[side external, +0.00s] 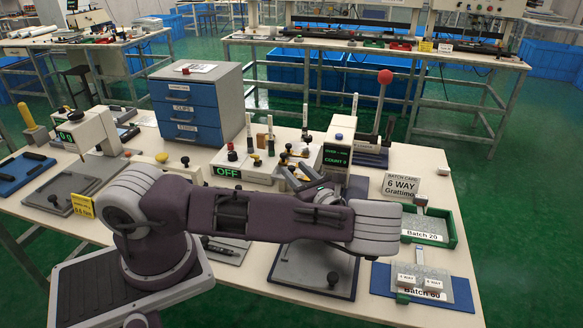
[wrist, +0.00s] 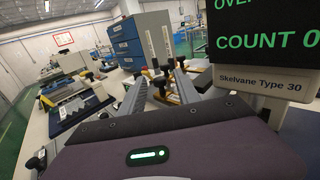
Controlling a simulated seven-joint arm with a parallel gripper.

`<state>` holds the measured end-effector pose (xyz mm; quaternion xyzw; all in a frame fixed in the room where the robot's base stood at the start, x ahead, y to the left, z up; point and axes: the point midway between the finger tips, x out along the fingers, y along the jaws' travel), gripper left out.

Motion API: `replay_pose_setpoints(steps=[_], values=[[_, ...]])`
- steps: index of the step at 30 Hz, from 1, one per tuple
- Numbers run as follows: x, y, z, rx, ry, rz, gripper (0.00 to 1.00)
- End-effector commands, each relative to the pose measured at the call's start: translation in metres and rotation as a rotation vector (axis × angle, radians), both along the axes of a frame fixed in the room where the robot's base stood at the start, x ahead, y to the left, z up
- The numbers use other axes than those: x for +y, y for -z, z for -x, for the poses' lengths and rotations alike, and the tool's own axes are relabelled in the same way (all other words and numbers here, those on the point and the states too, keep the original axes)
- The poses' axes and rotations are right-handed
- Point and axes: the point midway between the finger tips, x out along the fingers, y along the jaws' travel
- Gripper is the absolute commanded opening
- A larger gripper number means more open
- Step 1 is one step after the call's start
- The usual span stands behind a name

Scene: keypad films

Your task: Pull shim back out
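I cannot make out the shim for certain in either view; it may be hidden behind my arm or be too small to tell. My gripper (side external: 290,172) is beside the counter machine (side external: 339,138), whose display reads COUNT 0, and above the bench by the OFF control box (side external: 228,171). In the wrist view my gripper (wrist: 160,80) shows two grey fingers with a gap between them. Small black-knobbed fittings show beyond and between the fingers, and I see nothing clearly held. The machine's display (wrist: 265,35) and Skelvane Type 30 label fill the right side there.
A blue drawer cabinet (side external: 200,104) stands behind. A red-knobbed lever (side external: 383,95) rises behind the machine. A green tray (side external: 447,232) and a blue tray (side external: 460,296) lie at right. A grey plate (side external: 315,272) lies under my arm. A gauge stand (side external: 88,132) is at left.

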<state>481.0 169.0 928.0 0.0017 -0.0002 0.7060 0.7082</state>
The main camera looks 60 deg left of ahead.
Motion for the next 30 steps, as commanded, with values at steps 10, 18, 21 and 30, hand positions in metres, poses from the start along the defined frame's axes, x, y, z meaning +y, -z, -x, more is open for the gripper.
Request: replay_pose_setpoints(steps=[10,18,21,30], values=[[0.026,0.000,0.001,-0.002,-0.002,0.002,0.39],[0.026,0.000,0.001,-0.002,-0.003,0.002,0.05],[0.026,0.000,0.001,-0.002,-0.003,0.003,0.00],[0.026,0.000,0.001,-0.003,-0.003,0.003,0.00]])
